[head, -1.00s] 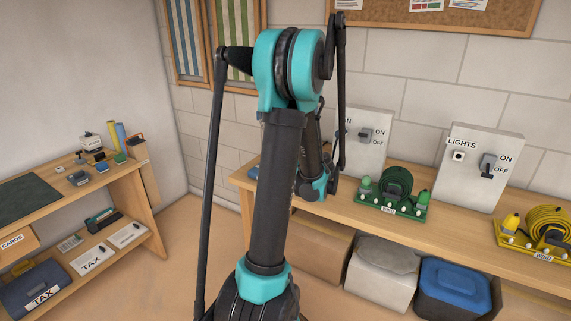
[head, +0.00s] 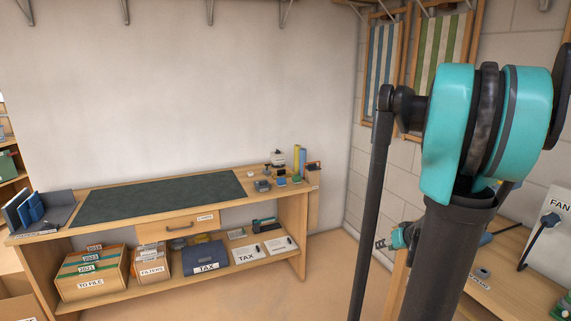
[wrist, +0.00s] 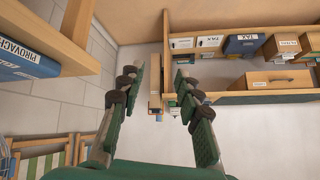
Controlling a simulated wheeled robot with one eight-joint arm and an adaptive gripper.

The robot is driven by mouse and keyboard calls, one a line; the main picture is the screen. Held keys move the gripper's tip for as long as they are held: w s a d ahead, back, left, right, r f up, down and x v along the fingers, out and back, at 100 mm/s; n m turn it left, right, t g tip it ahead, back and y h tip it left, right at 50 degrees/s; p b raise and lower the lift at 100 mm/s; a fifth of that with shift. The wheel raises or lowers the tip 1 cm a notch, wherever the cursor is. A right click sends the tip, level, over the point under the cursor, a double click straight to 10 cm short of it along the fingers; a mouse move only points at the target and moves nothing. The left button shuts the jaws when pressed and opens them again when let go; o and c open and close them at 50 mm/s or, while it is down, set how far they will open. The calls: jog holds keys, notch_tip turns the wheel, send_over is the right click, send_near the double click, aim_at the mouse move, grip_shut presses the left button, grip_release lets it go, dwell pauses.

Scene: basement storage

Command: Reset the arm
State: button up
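My arm stands large at the right of the head view, its teal joint high up and its dark link in front of the wall bench. My gripper shows small in the head view (head: 386,243), partly hidden behind the arm link. In the wrist view my gripper (wrist: 160,80) has its two green fingers apart, with dark pads. Nothing is held between them; the end of a wooden desk shows in the gap, farther off. The wrist picture appears upside down.
A wooden desk (head: 210,184) with a dark green mat (head: 160,197) stands along the left wall, with boxes and a blue TAX case (head: 204,257) on its lower shelf. A bench (head: 515,270) is behind my arm at right. Open floor (head: 250,300) lies before the desk.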

jog(key=s+a+f+g+h, duration=0.1)
jog(key=s+a+f+g, duration=0.1)
jog(key=s+a, duration=0.5)
jog(key=s+a+f+g+h, duration=0.1)
jog(key=s+a+f+g, duration=0.1)
jog(key=s+a, duration=0.5)
jog(key=s+f, duration=0.1)
jog(key=s, duration=0.2)
jog(key=shift+a+f, duration=0.15)
jog(key=shift+a, duration=0.05)
